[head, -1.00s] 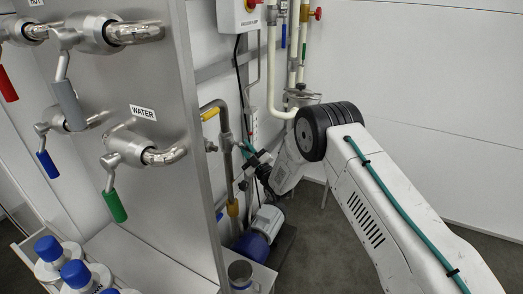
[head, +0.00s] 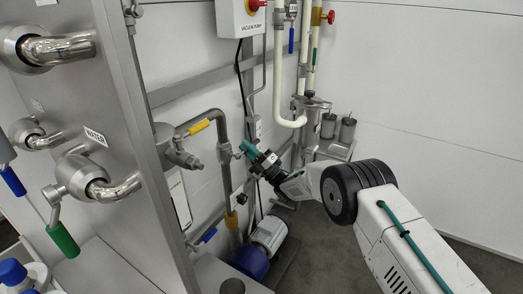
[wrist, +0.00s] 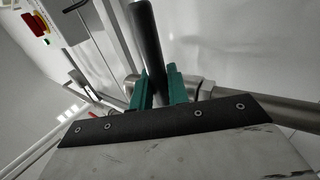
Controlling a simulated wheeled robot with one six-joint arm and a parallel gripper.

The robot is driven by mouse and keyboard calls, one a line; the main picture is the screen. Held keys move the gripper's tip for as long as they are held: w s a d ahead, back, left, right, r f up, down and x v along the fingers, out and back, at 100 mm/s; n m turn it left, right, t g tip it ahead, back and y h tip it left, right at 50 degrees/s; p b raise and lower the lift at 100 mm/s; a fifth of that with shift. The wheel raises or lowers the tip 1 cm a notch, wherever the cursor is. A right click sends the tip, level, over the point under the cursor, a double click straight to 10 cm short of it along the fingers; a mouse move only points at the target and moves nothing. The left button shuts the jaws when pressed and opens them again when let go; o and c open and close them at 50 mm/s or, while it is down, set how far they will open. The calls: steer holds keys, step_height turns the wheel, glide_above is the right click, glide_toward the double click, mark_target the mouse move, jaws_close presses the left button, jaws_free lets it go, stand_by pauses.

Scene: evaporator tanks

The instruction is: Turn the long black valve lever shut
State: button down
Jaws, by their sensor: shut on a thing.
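The long black lever (wrist: 148,40) runs up and away between the two teal fingers in the wrist view. My gripper (wrist: 157,86) is shut on it, with a finger on each side. A metal pipe with a fitting (wrist: 215,93) lies just behind the fingers. In the head view my gripper (head: 247,150) is at the vertical pipe by the back wall, below the vacuum pump box.
A steel panel (head: 150,200) with valves stands close on the left. A blue pump (head: 250,261) sits below. White pipes (head: 305,70) rise behind. Floor to the right of the pump is open.

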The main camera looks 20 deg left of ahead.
steer(key=shift+s+a+r+n, duration=0.1)
steer(key=shift+r+n, duration=0.1)
steer(key=shift+n, duration=0.1)
steer(key=c, duration=1.4)
jaws_free()
steer(key=shift+d+f, duration=0.2)
steer(key=shift+d, duration=0.1)
steer(key=v, duration=0.7)
